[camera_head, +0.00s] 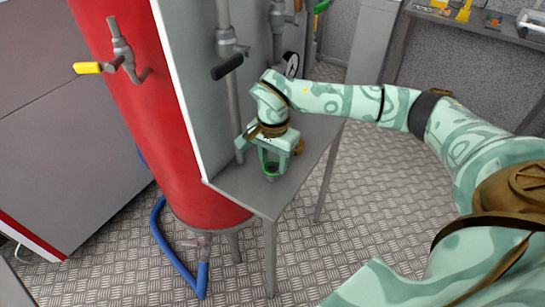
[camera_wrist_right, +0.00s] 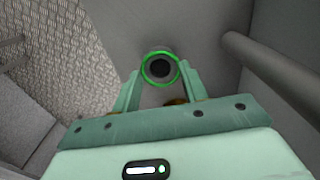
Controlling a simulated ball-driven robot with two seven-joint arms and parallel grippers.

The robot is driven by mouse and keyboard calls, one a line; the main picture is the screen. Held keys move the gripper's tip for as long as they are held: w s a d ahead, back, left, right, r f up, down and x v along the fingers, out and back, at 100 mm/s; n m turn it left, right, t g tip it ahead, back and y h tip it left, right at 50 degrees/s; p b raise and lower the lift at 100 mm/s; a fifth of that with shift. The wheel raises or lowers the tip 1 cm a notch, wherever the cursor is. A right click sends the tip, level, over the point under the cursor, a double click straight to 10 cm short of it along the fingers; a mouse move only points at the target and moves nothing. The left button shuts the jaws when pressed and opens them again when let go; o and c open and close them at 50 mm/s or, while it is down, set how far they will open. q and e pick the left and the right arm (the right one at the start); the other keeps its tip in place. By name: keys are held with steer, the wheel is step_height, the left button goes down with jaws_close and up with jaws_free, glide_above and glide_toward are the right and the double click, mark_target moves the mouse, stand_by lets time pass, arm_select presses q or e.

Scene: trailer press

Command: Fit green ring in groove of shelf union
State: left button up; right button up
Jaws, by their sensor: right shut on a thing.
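The green ring (camera_wrist_right: 160,87) is held between the two fingertips of my right gripper (camera_wrist_right: 160,76). The gripper also shows in the head view (camera_head: 272,163), low over the shelf (camera_head: 240,187), shut on the ring. The grey shelf union (camera_wrist_right: 158,54) stands under the ring, its round dark bore showing through the ring's middle. In the head view the union (camera_head: 271,178) shows below the fingers. The ring appears nearly centred over the union, slightly offset in the wrist view. I cannot tell whether it touches the union or sits in the groove. My left gripper is not in view.
A vertical pipe (camera_head: 233,100) with a black-handled valve rises along the panel behind the shelf. A red tank (camera_head: 135,100) stands to the left. A brass-coloured item (camera_wrist_right: 176,101) shows partly behind the gripper. The shelf's front is clear.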

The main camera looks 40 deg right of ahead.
steer(key=shift+f, duration=0.25)
stand_by(0.6)
steer(key=o, duration=0.9)
steer(key=shift+r, duration=0.1)
